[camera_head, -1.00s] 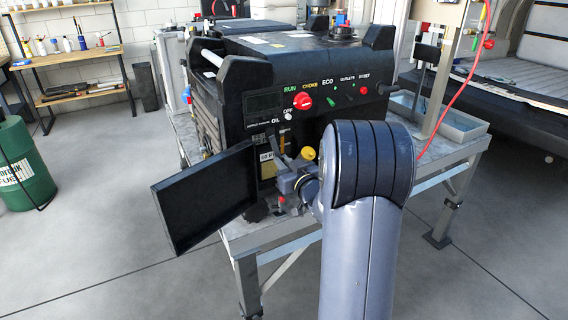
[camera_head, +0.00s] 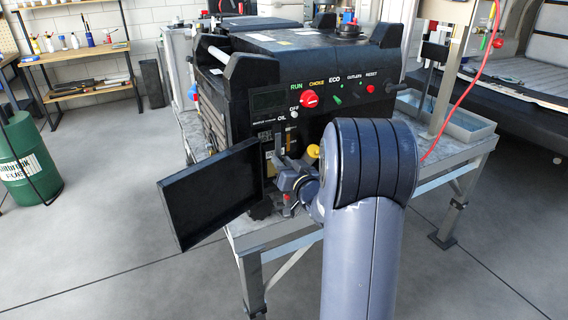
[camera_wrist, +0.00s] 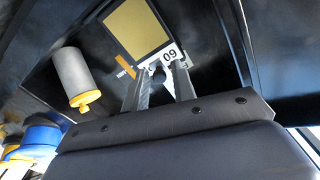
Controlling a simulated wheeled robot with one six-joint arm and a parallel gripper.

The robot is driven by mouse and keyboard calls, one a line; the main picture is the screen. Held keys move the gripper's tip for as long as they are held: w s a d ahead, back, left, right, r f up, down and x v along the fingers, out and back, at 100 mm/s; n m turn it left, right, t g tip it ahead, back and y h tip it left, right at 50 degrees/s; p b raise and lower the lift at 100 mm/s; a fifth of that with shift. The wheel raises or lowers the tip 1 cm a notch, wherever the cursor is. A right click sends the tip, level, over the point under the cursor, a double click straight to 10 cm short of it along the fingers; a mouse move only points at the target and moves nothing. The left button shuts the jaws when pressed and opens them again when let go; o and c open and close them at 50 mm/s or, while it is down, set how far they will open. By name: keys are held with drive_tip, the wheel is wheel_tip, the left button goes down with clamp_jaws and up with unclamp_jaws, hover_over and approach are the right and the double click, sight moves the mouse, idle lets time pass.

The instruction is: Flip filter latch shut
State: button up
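The black generator (camera_head: 330,75) stands on a metal bench, and its hinged black door (camera_head: 208,192) is swung open toward me. In the wrist view, a tan rectangular panel (camera_wrist: 135,27), likely the filter, sits in the dark recess beyond the fingers. I cannot tell for certain which part is the latch. My gripper (camera_wrist: 166,67) is open, its fingertips apart in front of the label, with nothing clearly held. In the head view my gripper (camera_head: 282,158) is at the recess, partly hidden by my arm.
A grey cylinder with a yellow end (camera_wrist: 75,78) is left of my fingers. A yellow knob (camera_head: 313,151) is close to my wrist. The open door stands just left of my gripper. The bench edge (camera_head: 262,240) is below. The floor in front is clear.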

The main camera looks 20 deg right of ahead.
drive_tip(key=shift+o, duration=1)
drive_tip(key=s, duration=1)
drive_tip(key=shift+s+d+b, duration=0.2)
drive_tip(key=shift+s+b, duration=0.1)
drive_tip(key=shift+s, duration=0.1)
drive_tip(key=shift+w, duration=0.1)
drive_tip(key=w+n, duration=0.1)
drive_tip(key=w, duration=0.9)
drive_tip(key=shift+w+d+n+p, duration=0.3)
drive_tip(key=shift+w+d+n, duration=0.05)
drive_tip(key=shift+n, duration=0.05)
drive_tip(key=shift+r, duration=0.1)
